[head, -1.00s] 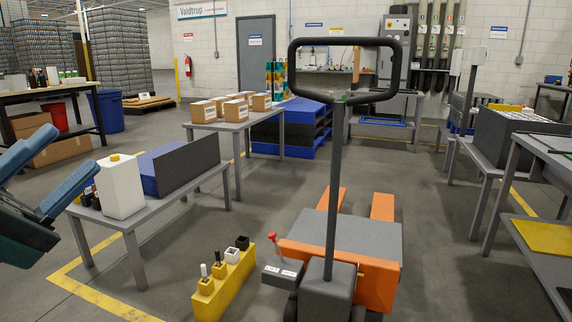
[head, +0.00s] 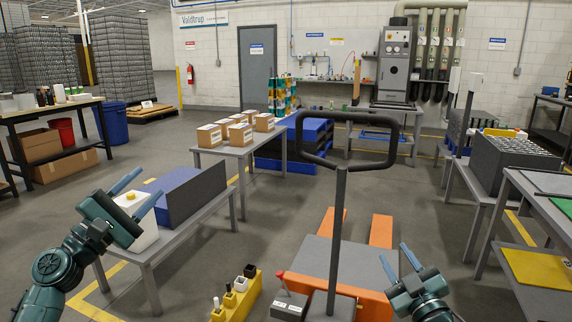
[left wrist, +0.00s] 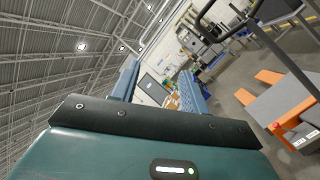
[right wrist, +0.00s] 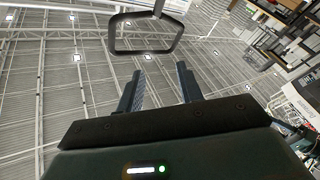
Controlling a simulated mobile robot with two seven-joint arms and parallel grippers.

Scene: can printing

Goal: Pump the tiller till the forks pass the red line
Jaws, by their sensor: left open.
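The pallet jack has a dark tiller (head: 338,235) standing near upright, topped by a black loop handle (head: 345,165). Its two orange forks (head: 381,231) point away from me, beyond the grey and orange body (head: 318,250). I cannot make out a red line. My left gripper (head: 151,181) is open and empty, left of the tiller and in front of the white jug. My right gripper (head: 394,251) is open and empty, right of the tiller shaft and below the loop. The loop handle also shows in the left wrist view (left wrist: 200,25) and, beyond the fingers, in the right wrist view (right wrist: 146,52).
A grey table (head: 205,208) at left holds a white jug (head: 140,232) and a blue box. A yellow block (head: 238,297) with small items is on the floor left of the jack. Tables with a crate (head: 515,160) and yellow sheet (head: 540,268) stand at right.

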